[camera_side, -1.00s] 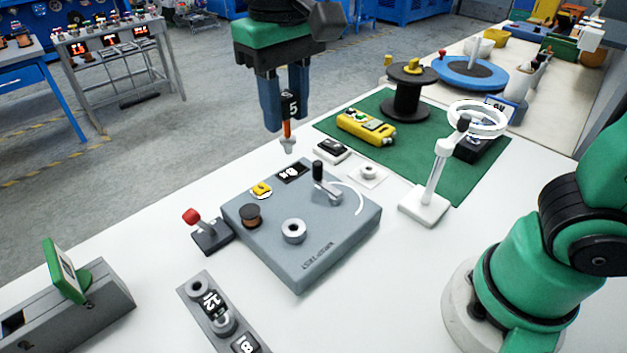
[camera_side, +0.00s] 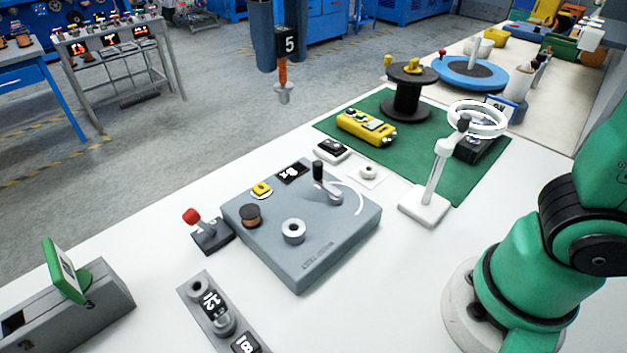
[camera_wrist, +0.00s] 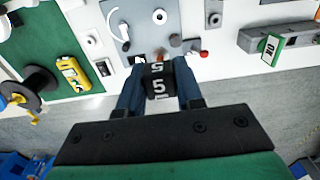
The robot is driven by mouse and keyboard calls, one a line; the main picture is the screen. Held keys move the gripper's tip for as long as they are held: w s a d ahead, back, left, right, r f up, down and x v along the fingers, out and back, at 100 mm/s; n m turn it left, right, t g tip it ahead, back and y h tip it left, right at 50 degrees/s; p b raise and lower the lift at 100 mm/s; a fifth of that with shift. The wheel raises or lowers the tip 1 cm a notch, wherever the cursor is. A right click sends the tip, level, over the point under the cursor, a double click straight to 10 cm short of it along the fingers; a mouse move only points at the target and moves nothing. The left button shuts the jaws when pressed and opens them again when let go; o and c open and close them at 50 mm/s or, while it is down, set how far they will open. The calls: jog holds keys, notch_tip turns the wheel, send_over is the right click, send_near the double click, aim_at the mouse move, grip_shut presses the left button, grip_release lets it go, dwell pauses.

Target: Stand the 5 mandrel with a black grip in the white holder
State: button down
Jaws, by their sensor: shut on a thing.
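My gripper (camera_side: 284,56) is shut on the 5 mandrel, which has a black grip (camera_side: 287,40) marked 5, an orange shaft and a grey metal tip. The mandrel hangs upright, tip down, well above the table. In the wrist view the black grip (camera_wrist: 158,82) sits between my two blue fingers. The white holder (camera_side: 368,173), a small square plate with a round socket, sits right of the grey panel at the green mat's edge. It also shows in the wrist view (camera_wrist: 92,41). Its socket looks empty. The mandrel is apart from it, up and left in the side view.
A grey panel (camera_side: 300,270) with a black-knobbed crank (camera_side: 320,178) stands beside the holder.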

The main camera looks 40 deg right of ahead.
aim_at(281, 28)
jog(key=shift+r, duration=2.1)
jog(key=shift+f, duration=0.1)
jog(key=w+d+f+m, duration=0.2)
jog(key=w+d+f, duration=0.1)
jog(key=d+f, duration=0.45)
jog(key=w+d+f+m, duration=0.2)
jog(key=w+d+f, duration=0.1)
jog(key=d+f, duration=0.45)
jog(key=shift+s+d+f+m, duration=0.45)
jog(key=shift+d+f, duration=0.7)
jog(key=shift+f, duration=0.7)
jog(key=shift+s+d+f+m, duration=0.2)
jog(key=shift+s+d+f, duration=0.35)
jog(key=shift+d+f, duration=0.95)
jog(key=shift+s+d+f+m, duration=0.45)
jog(key=shift+d+f, duration=0.4)
jog(key=shift+f, duration=1.3)
jog(key=shift+s+f, duration=0.1)
jog(key=shift+f, duration=1.25)
jog(key=shift+c, duration=0.9)
grip_release()
